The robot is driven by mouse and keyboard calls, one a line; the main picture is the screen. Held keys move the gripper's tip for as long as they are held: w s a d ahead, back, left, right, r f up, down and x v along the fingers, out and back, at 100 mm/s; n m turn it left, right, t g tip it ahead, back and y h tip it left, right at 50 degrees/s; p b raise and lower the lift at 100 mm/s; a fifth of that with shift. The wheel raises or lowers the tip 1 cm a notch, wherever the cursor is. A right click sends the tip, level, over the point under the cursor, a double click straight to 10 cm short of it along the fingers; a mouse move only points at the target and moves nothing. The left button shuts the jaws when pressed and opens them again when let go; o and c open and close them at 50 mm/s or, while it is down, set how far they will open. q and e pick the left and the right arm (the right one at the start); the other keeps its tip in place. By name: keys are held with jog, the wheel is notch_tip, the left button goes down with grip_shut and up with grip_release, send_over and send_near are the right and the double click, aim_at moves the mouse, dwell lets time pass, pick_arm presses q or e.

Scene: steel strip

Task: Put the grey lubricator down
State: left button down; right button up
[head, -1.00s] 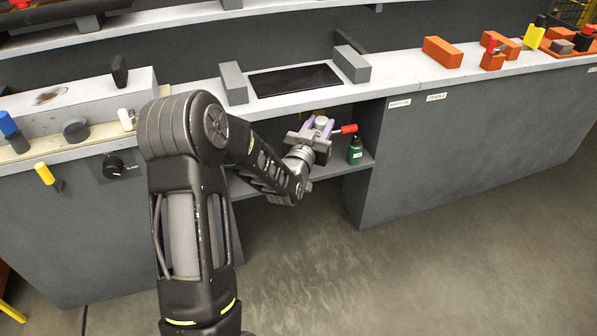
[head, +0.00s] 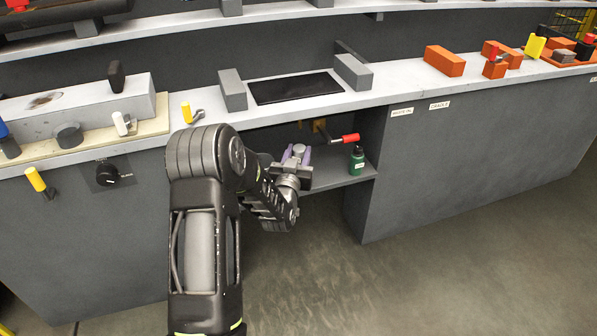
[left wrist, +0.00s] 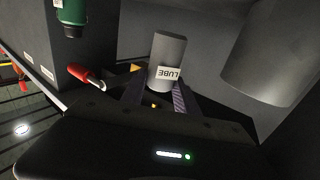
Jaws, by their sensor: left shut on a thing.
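My left gripper (head: 297,156) is shut on the grey lubricator (head: 299,149), whose top shows between the purple fingers. It is in front of the open bay under the counter, over the lower shelf (head: 338,181). In the left wrist view the lubricator (left wrist: 168,52) is a grey cylinder with a white LUBE label, between the two fingers (left wrist: 156,97). I cannot tell whether its base touches the shelf. My right gripper is not in view.
A green bottle (head: 357,160) stands on the shelf to the right, and a red-handled part (head: 345,138) sticks out behind it. The counter edge (head: 300,112) is above the bay. Grey blocks (head: 232,90) and a black plate (head: 295,86) are on the counter.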

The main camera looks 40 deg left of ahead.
pick_arm(q)
jog(key=shift+f, duration=0.55)
jog(key=shift+f, duration=0.1)
notch_tip(320, 180, down, 4)
jog(key=shift+r+b, duration=0.15)
jog(key=shift+b, duration=0.75)
jog(key=shift+r, duration=0.1)
jog(key=c, duration=1.4)
grip_release()
jog(key=shift+f, duration=0.25)
jog(key=o, duration=0.5)
